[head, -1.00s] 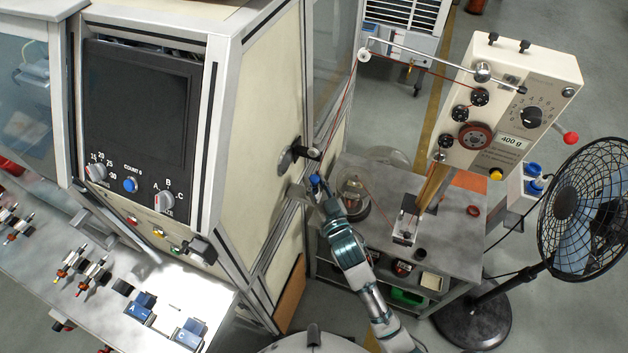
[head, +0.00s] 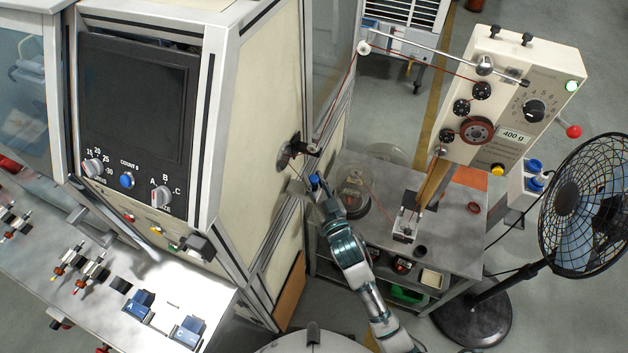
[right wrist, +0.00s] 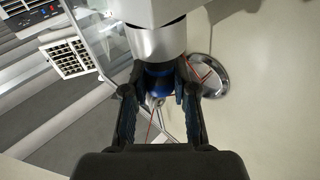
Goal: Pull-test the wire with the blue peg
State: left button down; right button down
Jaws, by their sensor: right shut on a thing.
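The blue peg (head: 315,181) is in my right gripper (head: 318,189), beside the cream side panel of the winding machine. In the right wrist view, my right gripper (right wrist: 160,100) has both black fingers closed around the blue peg (right wrist: 158,84). The red wire (head: 338,97) runs from the white guide pulley (head: 363,48) down to the dark fitting on the machine's side, just above the peg. In the right wrist view a thin red wire (right wrist: 150,126) shows below the peg. Its exact attachment to the peg is hidden. My left gripper is not in view.
The tensioner box (head: 540,75), with its 400 g label and a lit green lamp (head: 571,87), stands on a post above the grey bench (head: 455,235). A fan (head: 590,205) is at the right. A round metal plate (right wrist: 210,75) is close beside the peg.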

dwell(0.3)
jog(key=c, duration=0.8)
grip_release()
jog(key=shift+c, duration=0.2)
jog(key=shift+s+f, duration=0.1)
